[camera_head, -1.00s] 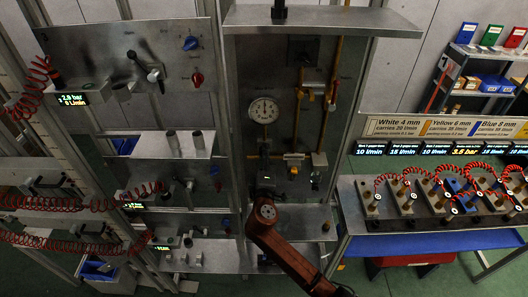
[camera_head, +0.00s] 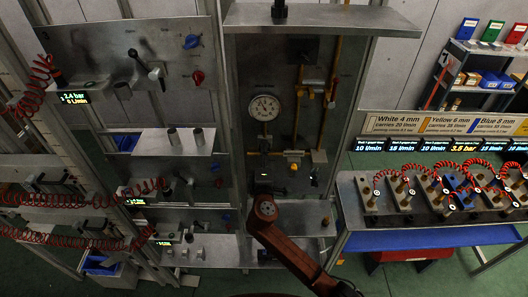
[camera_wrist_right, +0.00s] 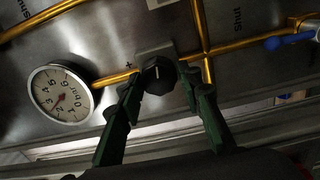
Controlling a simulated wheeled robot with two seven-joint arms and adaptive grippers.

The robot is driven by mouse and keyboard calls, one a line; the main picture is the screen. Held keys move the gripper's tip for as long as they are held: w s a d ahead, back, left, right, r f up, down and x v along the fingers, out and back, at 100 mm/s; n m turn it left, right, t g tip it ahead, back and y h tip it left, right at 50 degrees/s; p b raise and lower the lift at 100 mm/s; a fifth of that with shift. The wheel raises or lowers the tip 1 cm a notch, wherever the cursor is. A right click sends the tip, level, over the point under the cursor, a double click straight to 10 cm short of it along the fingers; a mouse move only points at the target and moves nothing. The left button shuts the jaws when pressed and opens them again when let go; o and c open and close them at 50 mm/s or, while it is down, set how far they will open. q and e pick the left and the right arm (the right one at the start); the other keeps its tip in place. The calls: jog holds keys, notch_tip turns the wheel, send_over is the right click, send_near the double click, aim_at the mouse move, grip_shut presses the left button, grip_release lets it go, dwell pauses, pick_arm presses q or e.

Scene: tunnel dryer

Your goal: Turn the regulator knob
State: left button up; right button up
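The regulator knob (camera_wrist_right: 158,78) is dark and round with a pale mark. It is on the metal panel, right of the gauge in the right wrist view. My right gripper (camera_wrist_right: 160,82) has one green-black finger on each side of the knob and appears closed on it. In the head view my right gripper (camera_head: 264,183) is dark against the panel, under the white dial gauge (camera_head: 265,107), and hides the knob's surroundings. The gauge also shows in the right wrist view (camera_wrist_right: 60,93). A display (camera_head: 73,97) at left reads about 2.4 bar. My left gripper is not in view.
Yellow pipes (camera_head: 298,105) with valves run up the panel right of the gauge. A shelf ledge (camera_head: 320,18) juts out above. A bench (camera_head: 350,205) with fittings and red coiled hoses stands right. Left panels carry a blue knob (camera_head: 192,41) and red knob (camera_head: 198,77).

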jog(key=o, duration=0.3)
jog(key=s, duration=1.2)
jog(key=shift+f, duration=0.15)
jog(key=shift+d, duration=0.1)
